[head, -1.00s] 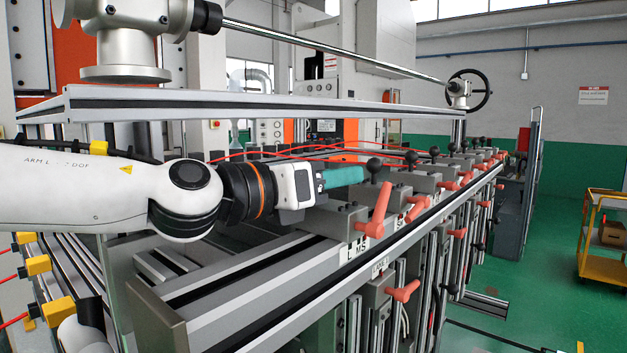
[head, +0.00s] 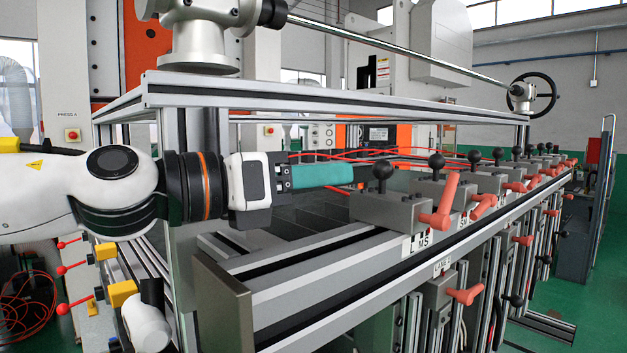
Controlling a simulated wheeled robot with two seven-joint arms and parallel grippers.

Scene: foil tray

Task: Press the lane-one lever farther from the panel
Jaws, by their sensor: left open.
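The nearest orange-red lever (head: 441,204) slants up from a grey valve block (head: 392,210) with a black ball knob (head: 382,170). Tags reading "L" and "MS" are below the block. A second orange-red lever (head: 482,206) stands just behind it to the right. My left gripper (head: 345,174), with teal fingers, is open, left of the first black knob and apart from the levers. My right gripper is out of view.
More blocks with knobs and orange-red levers recede along the rail (head: 340,275) to the right. An aluminium beam (head: 330,105) runs above my left gripper. Red hoses (head: 375,155) lie behind it. Green floor is open at the right.

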